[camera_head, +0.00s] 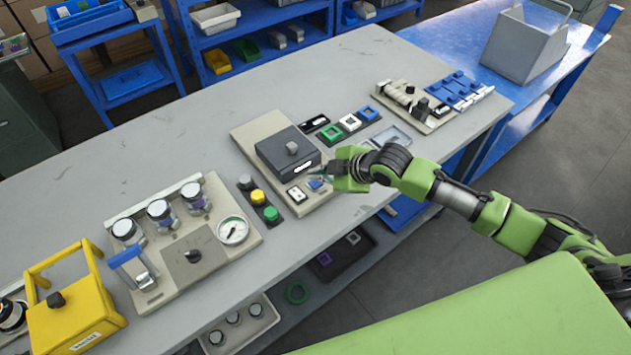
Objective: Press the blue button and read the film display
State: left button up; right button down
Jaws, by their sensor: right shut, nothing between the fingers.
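A beige base plate (262,127) carries a dark grey box with a knob on top, in the middle of the bench. A small bright white display (302,166) is on the box's front face; I cannot read its characters. The small blue button (315,184) is at the plate's front right, beside a black-and-white switch (297,194). My right gripper (328,178) is shut and empty, its fingertips at the blue button; I cannot tell whether they touch or press it. My left gripper is not in view.
Yellow and green buttons (258,197) are left of the plate. A gauge panel (190,250) and a yellow box (75,320) stand farther left. Green, white and blue square frames (350,122) lie behind my right gripper. The bench's back left (130,140) is clear.

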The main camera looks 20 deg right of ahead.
aim_at(318, 184)
dwell(0.4)
jog(key=shift+f, duration=0.45)
jog(key=shift+f, duration=0.5)
dwell(0.7)
jog(key=shift+r, duration=0.1)
jog(key=shift+r+p, duration=0.75)
jog(key=shift+r, duration=0.05)
notch_tip(318, 184, up, 5)
jog(key=p, duration=0.5)
jog(key=shift+r, duration=0.1)
